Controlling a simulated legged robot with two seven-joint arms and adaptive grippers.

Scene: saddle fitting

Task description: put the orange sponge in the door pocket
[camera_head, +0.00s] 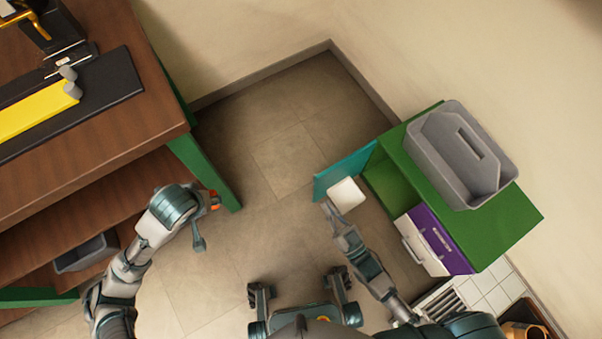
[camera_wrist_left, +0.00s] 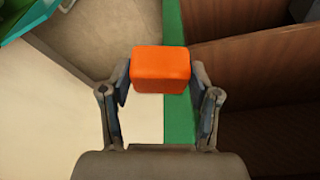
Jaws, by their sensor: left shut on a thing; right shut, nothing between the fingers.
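The orange sponge (camera_wrist_left: 161,69) is held between the two fingers of my left gripper (camera_wrist_left: 160,90) in the left wrist view. In the head view only a small bit of the sponge (camera_head: 214,206) shows at the tip of my left gripper (camera_head: 212,199), beside the green table leg. The white door pocket (camera_head: 346,195) is on the teal door (camera_head: 338,174) of the green cabinet, which stands open. My right gripper (camera_head: 328,209) is shut and empty, close to the pocket's lower left side; I cannot tell if it touches the pocket or door.
The green cabinet (camera_head: 520,216) carries a grey caddy (camera_head: 452,186) and has a purple and white drawer front (camera_head: 438,241). A brown workbench (camera_head: 120,125) with lower shelves is at left; a grey bin (camera_head: 84,254) sits below. Floor between bench and cabinet is clear.

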